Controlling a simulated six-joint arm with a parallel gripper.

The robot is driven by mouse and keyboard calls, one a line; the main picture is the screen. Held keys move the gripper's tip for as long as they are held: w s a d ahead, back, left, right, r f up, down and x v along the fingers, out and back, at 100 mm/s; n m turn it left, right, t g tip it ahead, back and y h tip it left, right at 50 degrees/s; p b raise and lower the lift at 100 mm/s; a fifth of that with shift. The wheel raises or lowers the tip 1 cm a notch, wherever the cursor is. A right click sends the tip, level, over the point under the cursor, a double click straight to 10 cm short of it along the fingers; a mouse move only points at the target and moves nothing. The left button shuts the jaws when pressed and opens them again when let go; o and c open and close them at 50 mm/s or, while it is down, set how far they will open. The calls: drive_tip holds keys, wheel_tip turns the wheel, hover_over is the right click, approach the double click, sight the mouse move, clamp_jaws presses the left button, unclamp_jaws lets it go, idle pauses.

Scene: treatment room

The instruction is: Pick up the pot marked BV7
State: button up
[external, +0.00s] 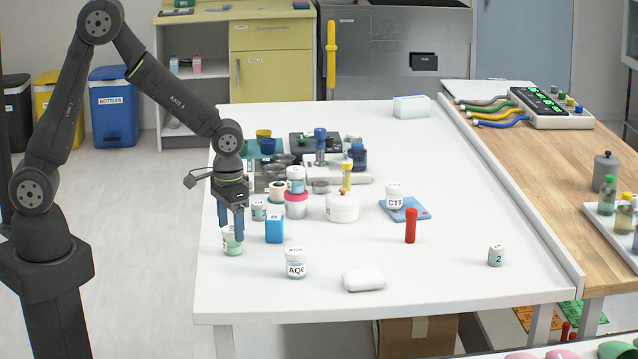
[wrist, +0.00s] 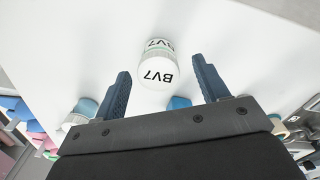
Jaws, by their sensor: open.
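The pot marked BV7 (external: 233,245) is a small white-lidded jar with a pale green band, upright near the left edge of the white table. In the wrist view its lid and side label (wrist: 158,73) both read BV7. My gripper (external: 231,233) points down over this pot, its blue fingers overlapping the pot's upper part in the external view. In the wrist view the open fingers (wrist: 161,73) stand to the left and right of the lid, with a gap on each side. I see no contact.
A blue box (external: 275,229) stands close on the right. A pot marked AQ6 (external: 295,264) is in front of it, and a white case (external: 363,280) lies further right. Several jars and racks crowd behind. A red tube (external: 410,227) stands to the right. The table's front left is clear.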

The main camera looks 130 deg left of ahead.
sight(232, 229)
wheel_tip(232, 229, down, 3)
drive_tip(key=shift+f, duration=0.15)
drive_tip(key=shift+c, duration=0.2)
drive_tip(key=c, duration=1)
drive_tip(key=shift+c, duration=0.2)
drive_tip(key=shift+w, duration=0.1)
